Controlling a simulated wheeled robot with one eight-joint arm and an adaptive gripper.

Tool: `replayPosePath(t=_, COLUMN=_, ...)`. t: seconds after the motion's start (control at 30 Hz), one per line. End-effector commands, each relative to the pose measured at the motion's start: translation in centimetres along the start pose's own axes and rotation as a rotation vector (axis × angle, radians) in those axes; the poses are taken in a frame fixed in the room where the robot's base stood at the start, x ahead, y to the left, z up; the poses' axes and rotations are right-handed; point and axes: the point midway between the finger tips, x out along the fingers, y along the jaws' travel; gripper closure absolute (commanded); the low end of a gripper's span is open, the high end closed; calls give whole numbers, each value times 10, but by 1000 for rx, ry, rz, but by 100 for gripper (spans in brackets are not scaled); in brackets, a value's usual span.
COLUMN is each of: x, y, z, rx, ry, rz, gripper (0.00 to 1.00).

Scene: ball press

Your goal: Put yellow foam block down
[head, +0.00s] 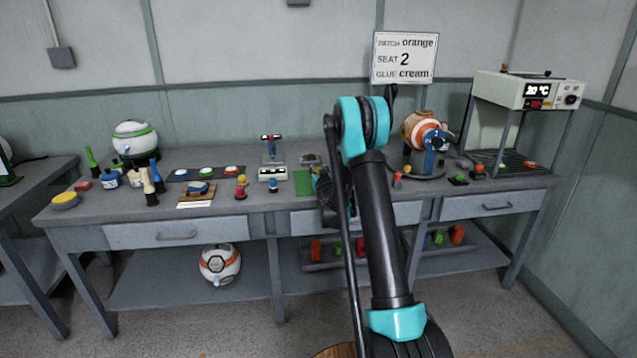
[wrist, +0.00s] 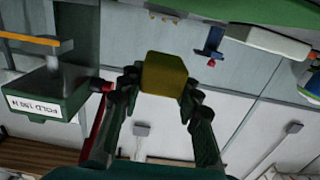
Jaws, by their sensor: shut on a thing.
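The yellow foam block (wrist: 164,72) is in the wrist view, at the upper middle, as a dull yellow cube. My gripper (wrist: 161,86) is shut on it, with a dark finger on each side. In the head view my arm covers most of the gripper, which hangs over the middle of the bench, and I cannot make out the block there. I cannot tell how far the block is from the bench top.
The bench (head: 90,216) holds a green mat (head: 303,184) beside my arm, a white scale (head: 272,174), a wooden board (head: 197,194) and an orange-white ball (head: 419,129) in a stand. A green device with a white label (wrist: 34,106) is close at left in the wrist view.

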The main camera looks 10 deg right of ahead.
Motion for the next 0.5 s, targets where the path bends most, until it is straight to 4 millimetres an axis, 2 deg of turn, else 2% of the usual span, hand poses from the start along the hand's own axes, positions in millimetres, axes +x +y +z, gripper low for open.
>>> replayPosePath(t=0.27, x=1, y=0, z=20, rx=0, ry=0, rz=0, gripper=82)
replayPosePath(t=0.5, x=3, y=0, z=50, rx=0, ry=0, rz=0, gripper=82)
